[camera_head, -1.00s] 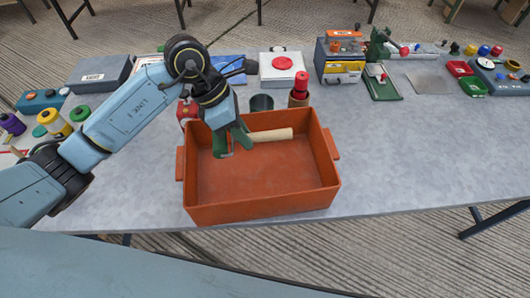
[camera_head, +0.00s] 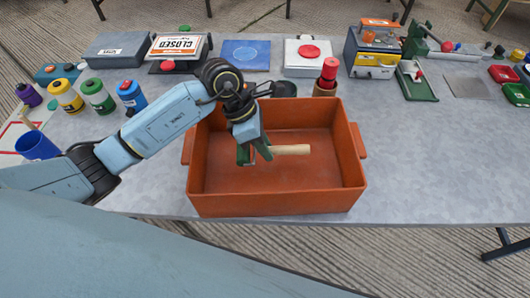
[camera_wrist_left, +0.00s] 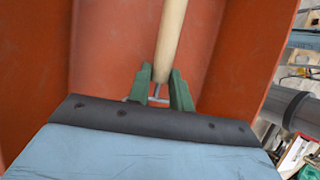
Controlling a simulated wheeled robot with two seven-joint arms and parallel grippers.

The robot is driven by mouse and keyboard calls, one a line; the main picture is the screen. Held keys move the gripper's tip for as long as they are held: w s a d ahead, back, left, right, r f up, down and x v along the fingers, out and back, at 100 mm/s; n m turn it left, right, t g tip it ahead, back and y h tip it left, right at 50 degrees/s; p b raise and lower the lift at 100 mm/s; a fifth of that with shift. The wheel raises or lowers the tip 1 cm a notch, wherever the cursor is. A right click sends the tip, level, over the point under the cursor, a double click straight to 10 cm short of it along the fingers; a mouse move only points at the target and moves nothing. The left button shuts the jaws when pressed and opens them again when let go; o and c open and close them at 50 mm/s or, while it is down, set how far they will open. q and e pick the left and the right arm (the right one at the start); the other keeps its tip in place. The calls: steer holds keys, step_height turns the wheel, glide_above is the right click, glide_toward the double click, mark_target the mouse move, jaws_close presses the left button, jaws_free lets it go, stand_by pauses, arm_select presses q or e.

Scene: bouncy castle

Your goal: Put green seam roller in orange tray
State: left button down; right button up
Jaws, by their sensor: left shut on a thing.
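The orange tray (camera_head: 280,204) stands on the table in front of me, a deep open box with side handles. My left gripper (camera_head: 255,155) is over the inside of the tray, pointing down, with green fingers. It is shut on the seam roller, whose pale wooden handle (camera_head: 290,149) sticks out to the right. In the left wrist view the handle (camera_wrist_left: 171,40) extends away from between the green fingers (camera_wrist_left: 160,88), with a thin metal rod at its near end. The roller's head is mostly hidden by the fingers. I cannot tell whether the roller touches the tray floor.
Several coloured bottles (camera_head: 97,96) and a blue cup (camera_head: 38,146) stand at the left. A red-topped cylinder (camera_head: 328,72) and a dark cup stand just behind the tray. Boxes and a closed sign (camera_head: 180,46) line the back.

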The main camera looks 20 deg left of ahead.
arm_select(q)
step_height(320, 180, down, 3)
steer(key=shift+f, duration=0.1)
arm_select(e)
steer(key=shift+f, duration=0.15)
steer(key=shift+d+f, duration=0.1)
arm_select(q)
steer(key=shift+f+b, duration=0.5)
steer(key=shift+b, duration=0.2)
steer(key=c, duration=1.3)
jaws_free()
steer(key=shift+o, duration=0.2)
arm_select(e)
steer(key=shift+d+f, duration=0.2)
steer(key=shift+d, duration=0.3)
steer(key=shift+d+f, duration=0.2)
steer(key=shift+d, duration=0.25)
steer(key=shift+a, duration=0.15)
